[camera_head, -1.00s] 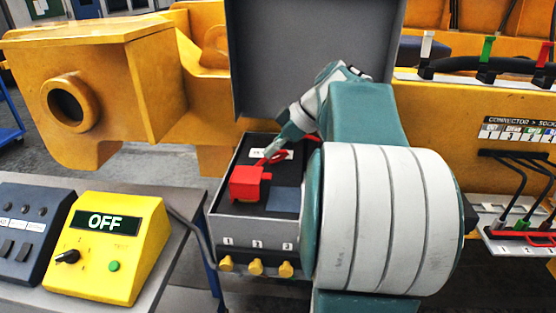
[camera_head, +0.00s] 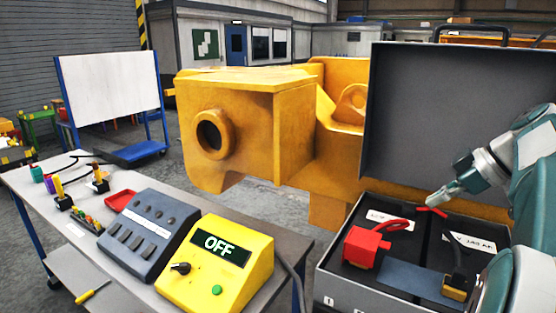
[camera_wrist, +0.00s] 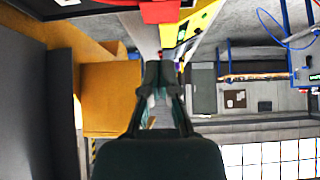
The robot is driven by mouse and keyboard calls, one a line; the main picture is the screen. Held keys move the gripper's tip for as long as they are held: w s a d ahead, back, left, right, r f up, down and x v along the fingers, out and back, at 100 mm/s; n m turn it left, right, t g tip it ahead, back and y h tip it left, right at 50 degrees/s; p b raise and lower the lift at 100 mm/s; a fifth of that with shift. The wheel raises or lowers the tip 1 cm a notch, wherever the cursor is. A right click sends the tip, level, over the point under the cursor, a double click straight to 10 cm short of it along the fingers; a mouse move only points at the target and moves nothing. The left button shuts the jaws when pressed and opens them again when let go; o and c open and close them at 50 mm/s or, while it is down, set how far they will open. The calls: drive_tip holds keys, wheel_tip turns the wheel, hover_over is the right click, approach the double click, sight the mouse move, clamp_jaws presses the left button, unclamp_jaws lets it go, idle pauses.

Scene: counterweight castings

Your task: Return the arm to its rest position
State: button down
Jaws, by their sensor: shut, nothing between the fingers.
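My arm comes in from the right edge of the head view. My gripper (camera_head: 437,204) is shut and empty, above the open grey case (camera_head: 345,288), close to the end of the red lead on the red connector block (camera_head: 362,247). I cannot tell whether it touches that lead. In the wrist view my gripper (camera_wrist: 157,66) points away from the camera, with its fingers together. The red block also shows at the top of the wrist view (camera_wrist: 160,11).
The case's raised lid (camera_head: 430,130) stands behind my gripper. A yellow box reading OFF (camera_head: 215,265) and a dark button panel (camera_head: 150,230) sit on the bench at left. The large yellow casting (camera_head: 285,120) is behind. A whiteboard (camera_head: 110,88) stands at back left.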

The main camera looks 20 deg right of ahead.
drive_tip(key=w+a+f+m+g+h, duration=0.1)
drive_tip(key=w+a+f+m, duration=0.15)
drive_tip(key=a, duration=0.75)
drive_tip(key=s+a+f+m+h, duration=0.2)
drive_tip(key=s+a+f, duration=0.3)
drive_tip(key=a+f, duration=0.2)
drive_tip(key=s+a+f+m+h, duration=0.2)
drive_tip(key=s+a+f, duration=0.3)
drive_tip(key=a, duration=0.6)
drive_tip(key=shift+s+a+f+m+t, duration=0.2)
drive_tip(key=shift+a+f+m+t, duration=0.15)
drive_tip(key=shift+f+m, duration=0.5)
